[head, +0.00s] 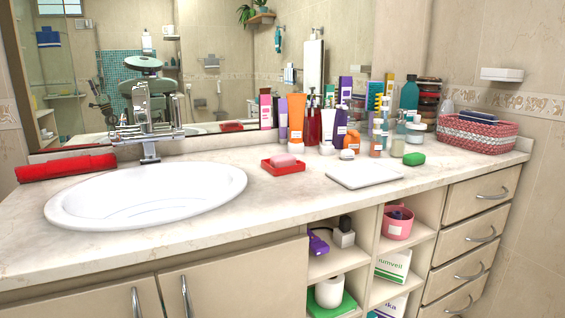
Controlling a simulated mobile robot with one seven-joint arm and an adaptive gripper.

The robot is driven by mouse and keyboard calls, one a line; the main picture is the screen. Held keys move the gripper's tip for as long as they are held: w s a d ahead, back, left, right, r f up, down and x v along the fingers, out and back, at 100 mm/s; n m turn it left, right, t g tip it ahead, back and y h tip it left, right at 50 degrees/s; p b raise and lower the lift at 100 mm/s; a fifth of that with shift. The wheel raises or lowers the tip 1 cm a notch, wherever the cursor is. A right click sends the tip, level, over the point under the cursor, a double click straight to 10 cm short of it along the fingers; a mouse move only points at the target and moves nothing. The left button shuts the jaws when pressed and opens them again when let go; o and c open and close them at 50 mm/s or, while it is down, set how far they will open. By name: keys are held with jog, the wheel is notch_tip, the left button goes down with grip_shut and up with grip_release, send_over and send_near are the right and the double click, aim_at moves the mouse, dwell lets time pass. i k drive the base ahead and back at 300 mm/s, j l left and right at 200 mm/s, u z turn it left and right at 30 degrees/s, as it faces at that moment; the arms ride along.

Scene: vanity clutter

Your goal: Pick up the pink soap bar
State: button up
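The pink soap bar (284,160) lies in a shallow red soap dish (283,170) on the countertop, to the right of the sink. Its top and front are in plain view, and nothing covers it. My gripper is not in view in the head picture, so I cannot tell where it is relative to the soap.
The white sink basin (150,194) and chrome faucet (150,130) are left of the dish. An orange tube (297,118) and several bottles crowd behind it. A white flat slab (364,173) lies to its right. A woven basket (478,134) stands far right. Counter in front is clear.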

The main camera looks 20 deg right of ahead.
aim_at(287, 160)
jog(key=l+u, duration=0.1)
jog(key=l, duration=0.45)
jog(key=l+u, duration=0.1)
jog(key=l, duration=0.45)
jog(key=k+l+u, duration=0.1)
jog(key=l, duration=0.45)
jog(key=l+u, duration=0.1)
jog(key=l, duration=0.45)
jog(key=k+l+u, duration=0.1)
jog(key=l, duration=0.45)
jog(key=k+l+u, duration=0.1)
jog(key=l, duration=0.45)
jog(key=i, duration=0.5)
